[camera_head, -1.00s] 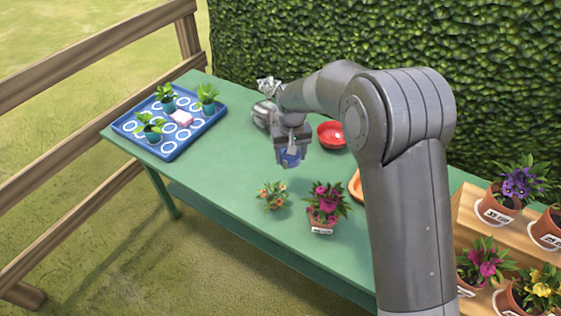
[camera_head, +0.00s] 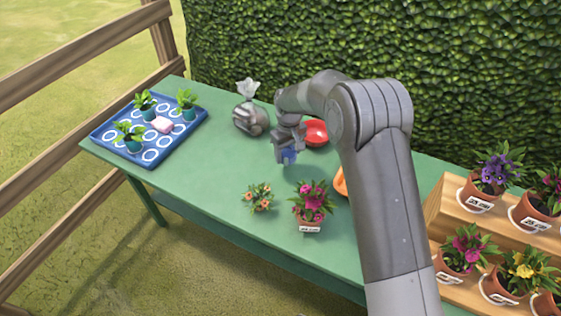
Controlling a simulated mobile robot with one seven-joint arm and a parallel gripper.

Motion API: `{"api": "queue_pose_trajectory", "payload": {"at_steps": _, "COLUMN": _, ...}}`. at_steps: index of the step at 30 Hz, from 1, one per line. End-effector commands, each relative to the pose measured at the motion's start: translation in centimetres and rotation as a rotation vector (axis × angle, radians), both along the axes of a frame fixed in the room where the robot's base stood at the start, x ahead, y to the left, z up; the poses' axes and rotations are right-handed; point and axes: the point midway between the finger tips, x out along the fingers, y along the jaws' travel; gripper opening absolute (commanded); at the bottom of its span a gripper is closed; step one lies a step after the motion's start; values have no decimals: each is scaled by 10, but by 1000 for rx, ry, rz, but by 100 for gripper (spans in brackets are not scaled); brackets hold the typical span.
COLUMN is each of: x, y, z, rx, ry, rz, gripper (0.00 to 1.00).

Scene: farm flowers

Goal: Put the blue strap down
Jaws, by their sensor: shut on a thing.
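The blue strap (camera_head: 287,157) shows as a small blue patch between the fingers of my gripper (camera_head: 287,154). My gripper points down over the green table (camera_head: 215,165), near its middle, and is shut on the strap. Much of the strap is hidden by the fingers. I cannot tell whether the strap touches the table top.
A red bowl (camera_head: 315,134) is just behind my gripper, and a grey bag (camera_head: 249,118) is left of it. Two flower plants, one orange (camera_head: 257,197) and one pink (camera_head: 311,205), stand in front. A blue tray (camera_head: 98,135) holds potted plants at left.

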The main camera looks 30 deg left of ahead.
Motion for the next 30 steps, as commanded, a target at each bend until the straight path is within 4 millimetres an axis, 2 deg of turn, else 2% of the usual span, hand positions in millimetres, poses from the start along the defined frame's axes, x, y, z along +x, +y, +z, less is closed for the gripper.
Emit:
{"api": "queue_pose_trajectory", "payload": {"at_steps": 3, "x": -3, "y": 18, "z": -11, "rx": 0, "ry": 0, "rz": 2, "gripper": 32}}
{"api": "queue_pose_trajectory", "payload": {"at_steps": 6, "x": -4, "y": 25, "z": -15, "rx": 0, "ry": 0, "rz": 0, "gripper": 32}}
{"api": "queue_pose_trajectory", "payload": {"at_steps": 11, "x": -4, "y": 26, "z": -26, "rx": 0, "ry": 1, "rz": -2, "gripper": 32}}
{"api": "queue_pose_trajectory", "payload": {"at_steps": 17, "x": -4, "y": 25, "z": -54, "rx": 0, "ry": 1, "rz": -2, "gripper": 32}}
{"api": "queue_pose_trajectory", "payload": {"at_steps": 28, "x": -4, "y": 26, "z": -58, "rx": 0, "ry": 1, "rz": -2, "gripper": 32}}
{"api": "queue_pose_trajectory", "payload": {"at_steps": 29, "x": -4, "y": 25, "z": -58, "rx": 0, "ry": 0, "rz": -2, "gripper": 62}}
{"api": "queue_pose_trajectory", "payload": {"at_steps": 30, "x": -4, "y": 25, "z": -58, "rx": 0, "ry": 0, "rz": -2, "gripper": 66}}
